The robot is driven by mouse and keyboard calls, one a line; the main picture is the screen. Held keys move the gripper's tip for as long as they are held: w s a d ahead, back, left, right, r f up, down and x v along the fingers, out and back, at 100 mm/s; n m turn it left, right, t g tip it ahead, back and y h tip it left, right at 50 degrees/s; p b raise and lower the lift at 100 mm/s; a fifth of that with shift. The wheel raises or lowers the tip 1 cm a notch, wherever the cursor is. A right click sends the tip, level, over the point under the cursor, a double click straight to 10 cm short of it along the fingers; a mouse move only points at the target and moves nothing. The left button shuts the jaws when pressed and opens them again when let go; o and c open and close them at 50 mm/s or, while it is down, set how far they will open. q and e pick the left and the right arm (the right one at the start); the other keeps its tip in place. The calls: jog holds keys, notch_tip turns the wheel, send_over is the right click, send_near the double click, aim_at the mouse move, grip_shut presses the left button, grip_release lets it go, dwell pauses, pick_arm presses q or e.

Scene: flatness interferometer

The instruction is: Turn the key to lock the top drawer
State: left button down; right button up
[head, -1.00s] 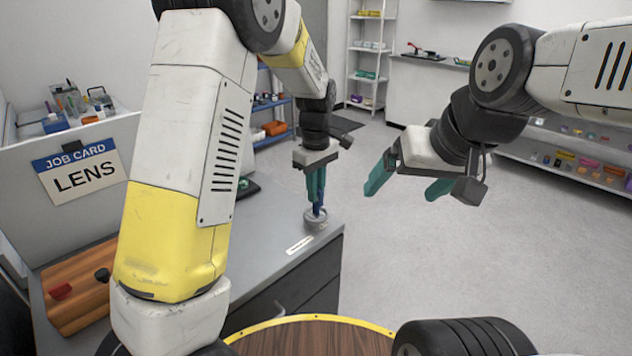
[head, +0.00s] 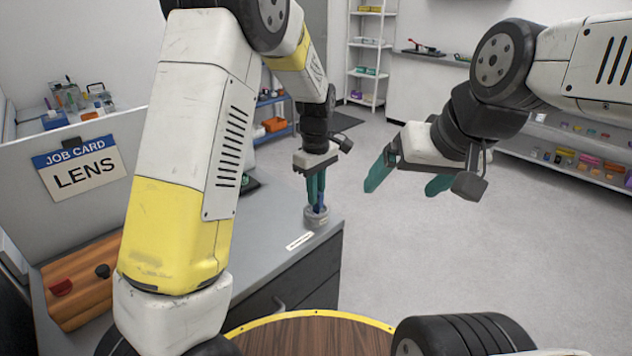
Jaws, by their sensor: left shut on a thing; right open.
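My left gripper (head: 316,194) points down at the far right corner of the grey bench top. Its teal fingers are shut on a blue key (head: 321,196), which stands upright in a round grey lock (head: 316,218). Most of the key is hidden between the fingers. The drawer front (head: 290,290) below the bench top is dark, partly hidden by my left arm, and looks closed. My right gripper (head: 408,180) is open and empty, in the air to the right of the bench.
A small white label (head: 300,241) lies in front of the lock. A wooden block (head: 85,285) with red and black knobs sits on the left of the bench. A job card reading LENS (head: 82,170) hangs on the panel. The floor to the right is clear.

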pick_arm(q)
jog(key=shift+f, duration=0.25)
dwell(0.3)
jog(key=shift+n, duration=1.7)
jog(key=shift+n, duration=1.7)
